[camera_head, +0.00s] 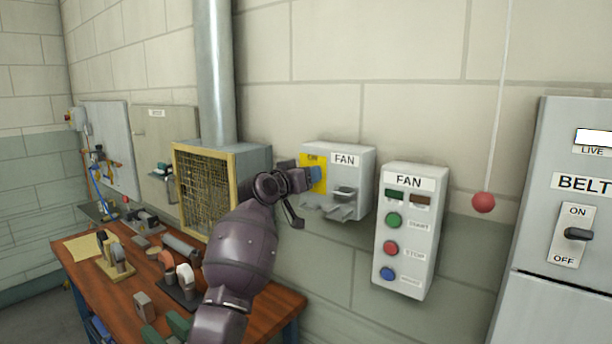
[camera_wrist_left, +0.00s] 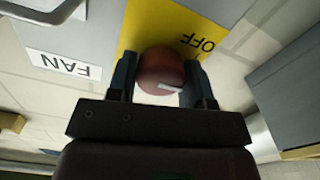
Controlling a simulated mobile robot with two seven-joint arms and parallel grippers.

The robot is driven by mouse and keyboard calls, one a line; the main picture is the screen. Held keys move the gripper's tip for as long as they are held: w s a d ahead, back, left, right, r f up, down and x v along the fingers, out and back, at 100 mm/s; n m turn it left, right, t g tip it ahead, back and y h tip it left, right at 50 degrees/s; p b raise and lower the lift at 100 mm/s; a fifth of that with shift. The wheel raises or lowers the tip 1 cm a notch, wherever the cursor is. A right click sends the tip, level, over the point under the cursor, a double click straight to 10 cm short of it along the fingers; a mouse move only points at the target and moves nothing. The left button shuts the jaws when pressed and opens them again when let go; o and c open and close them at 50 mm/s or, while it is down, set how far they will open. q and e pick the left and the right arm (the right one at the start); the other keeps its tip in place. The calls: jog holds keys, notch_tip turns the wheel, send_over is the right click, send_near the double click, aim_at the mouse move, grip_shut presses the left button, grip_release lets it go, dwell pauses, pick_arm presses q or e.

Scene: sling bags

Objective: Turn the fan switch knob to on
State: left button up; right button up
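The fan switch box (camera_head: 362,170) is a grey wall box with a FAN label and a yellow plate (camera_head: 311,160). In the left wrist view its round dark red knob (camera_wrist_left: 160,72) sits on the yellow plate, with a white mark pointing right. The word OFF (camera_wrist_left: 198,42) shows upside down at the upper right of the knob. My left gripper (camera_head: 314,175) is at the plate, its fingers (camera_wrist_left: 160,80) on both sides of the knob and seemingly touching it. In the head view the gripper hides the knob. My right gripper is out of view.
A FAN button box (camera_head: 408,232) hangs just right of the switch box. A red ball on a cord (camera_head: 483,202) and a BELT cabinet (camera_head: 560,295) stand farther right. A caged fan housing (camera_head: 205,190) and a cluttered wooden bench (camera_head: 265,312) are at the left.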

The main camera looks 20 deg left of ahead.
pick_arm(q)
jog(key=c, duration=0.4)
